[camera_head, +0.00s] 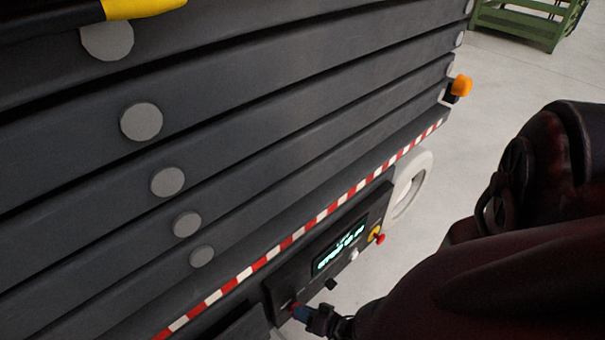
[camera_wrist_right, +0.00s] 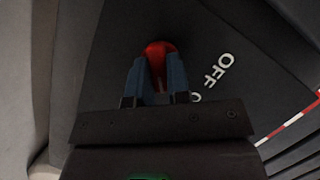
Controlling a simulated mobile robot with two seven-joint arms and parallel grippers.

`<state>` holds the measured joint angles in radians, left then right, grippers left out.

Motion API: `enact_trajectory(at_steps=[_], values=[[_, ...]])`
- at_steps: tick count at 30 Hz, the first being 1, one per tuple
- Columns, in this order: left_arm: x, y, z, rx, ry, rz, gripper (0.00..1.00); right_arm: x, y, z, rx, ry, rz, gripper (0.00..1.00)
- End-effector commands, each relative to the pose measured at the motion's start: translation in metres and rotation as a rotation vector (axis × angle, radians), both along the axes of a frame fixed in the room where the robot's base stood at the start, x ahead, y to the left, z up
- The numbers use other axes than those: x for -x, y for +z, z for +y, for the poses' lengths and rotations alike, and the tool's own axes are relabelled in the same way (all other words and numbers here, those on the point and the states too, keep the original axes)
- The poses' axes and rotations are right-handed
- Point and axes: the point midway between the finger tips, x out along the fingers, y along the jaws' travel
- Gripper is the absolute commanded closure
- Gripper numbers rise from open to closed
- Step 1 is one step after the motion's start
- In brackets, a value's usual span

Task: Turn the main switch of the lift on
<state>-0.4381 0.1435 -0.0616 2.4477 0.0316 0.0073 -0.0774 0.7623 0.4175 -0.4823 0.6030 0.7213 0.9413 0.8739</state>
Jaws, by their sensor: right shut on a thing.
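The lift's dark control panel (camera_head: 333,255) is on its lower side in the head view. The red main switch (camera_wrist_right: 158,50) shows in the right wrist view, with white "OFF" lettering (camera_wrist_right: 218,69) to its right on the dark panel face. My right gripper (camera_wrist_right: 157,76) has its two blue-grey fingers on either side of the red switch, shut on it. In the head view the right gripper (camera_head: 302,313) is at the panel's lower left end, and the switch is mostly hidden by the fingers. The switch's exact angle is hard to tell. My left gripper is not in view.
The panel has a lit display (camera_head: 340,248) with green text, a red emergency button on a yellow base (camera_head: 378,237) and a small black knob (camera_head: 331,284). A red-and-white stripe (camera_head: 300,232) runs above. A green crate (camera_head: 530,15) stands far back on open floor.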

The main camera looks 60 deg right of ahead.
Motion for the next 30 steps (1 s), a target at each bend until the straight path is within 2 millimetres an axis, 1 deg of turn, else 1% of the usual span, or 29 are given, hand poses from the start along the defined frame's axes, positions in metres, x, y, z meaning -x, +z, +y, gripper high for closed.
enact_trajectory(at_steps=[6,12,28,29,30], values=[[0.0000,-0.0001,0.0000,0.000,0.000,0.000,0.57,0.0001,-0.0010,-0.0008,-0.097,-0.002,-0.022,1.00],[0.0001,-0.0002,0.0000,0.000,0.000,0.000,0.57,0.0007,-0.0014,-0.0007,-0.146,-0.002,-0.034,1.00],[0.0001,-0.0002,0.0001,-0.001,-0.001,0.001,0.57,0.0007,-0.0013,-0.0008,-0.165,-0.003,-0.038,1.00],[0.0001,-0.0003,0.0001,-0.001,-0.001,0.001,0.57,0.0007,-0.0013,-0.0008,-0.165,-0.003,-0.038,0.78],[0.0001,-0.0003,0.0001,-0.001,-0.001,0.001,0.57,0.0007,-0.0013,-0.0008,-0.165,-0.003,-0.038,0.72]])
